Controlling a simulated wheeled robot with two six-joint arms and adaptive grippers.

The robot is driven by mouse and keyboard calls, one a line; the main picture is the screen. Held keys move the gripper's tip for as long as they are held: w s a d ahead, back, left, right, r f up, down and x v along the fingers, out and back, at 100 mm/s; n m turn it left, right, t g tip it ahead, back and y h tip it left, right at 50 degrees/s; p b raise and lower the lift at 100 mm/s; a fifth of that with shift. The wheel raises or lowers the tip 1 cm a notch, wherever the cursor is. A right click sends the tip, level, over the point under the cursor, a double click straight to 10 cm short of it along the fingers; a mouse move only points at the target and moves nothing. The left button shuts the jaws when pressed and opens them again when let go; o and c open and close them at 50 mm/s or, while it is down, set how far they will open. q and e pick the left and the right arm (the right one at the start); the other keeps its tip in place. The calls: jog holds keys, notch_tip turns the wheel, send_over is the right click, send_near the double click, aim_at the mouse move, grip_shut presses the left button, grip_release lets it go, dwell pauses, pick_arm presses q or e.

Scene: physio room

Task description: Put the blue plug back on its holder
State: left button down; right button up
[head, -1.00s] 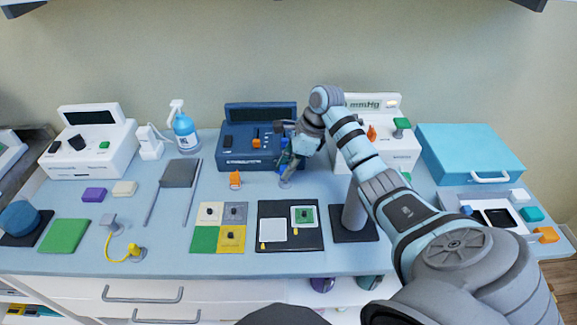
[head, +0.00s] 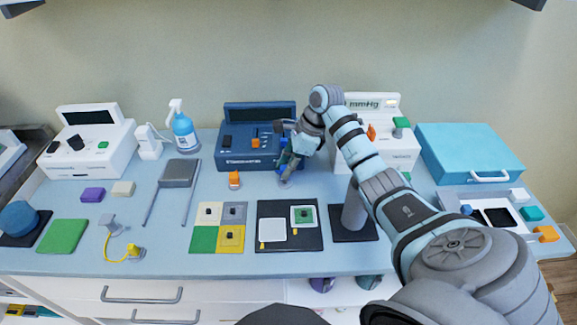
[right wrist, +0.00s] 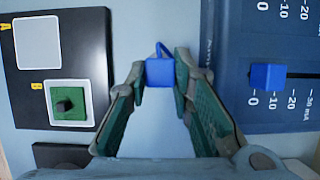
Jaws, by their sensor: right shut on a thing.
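The blue plug (right wrist: 160,72) is between the two fingertips of my right gripper (right wrist: 161,78) in the right wrist view, with a thin blue loop behind it. In the head view the right gripper (head: 288,172) is low over the blue-grey table, just in front of the dark blue console (head: 236,150); it hides most of the plug. I cannot make out the plug's holder under the fingers, nor whether the plug touches it. My left gripper is not in view.
A blue slider knob (right wrist: 267,77) sits on the console beside the gripper. An orange plug (head: 234,180) stands to the left. A black board (head: 290,240) with a white square and a green tile lies in front. A grey post (head: 354,212) stands at right.

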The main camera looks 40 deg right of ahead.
jog(key=shift+f+b, duration=0.65)
jog(key=shift+f, duration=0.2)
dwell(0.3)
jog(key=shift+s+a+f+b, duration=0.15)
jog(key=shift+a+f+b, duration=0.1)
jog(key=shift+f+b, duration=0.3)
jog(key=shift+f, duration=0.1)
jog(key=shift+d+r+p, duration=0.1)
jog(key=shift+r+p, duration=0.55)
jog(key=shift+r, duration=0.1)
jog(key=shift+d, duration=0.1)
jog(key=shift+d+r, duration=0.15)
jog(key=shift+r, duration=0.05)
dwell(0.5)
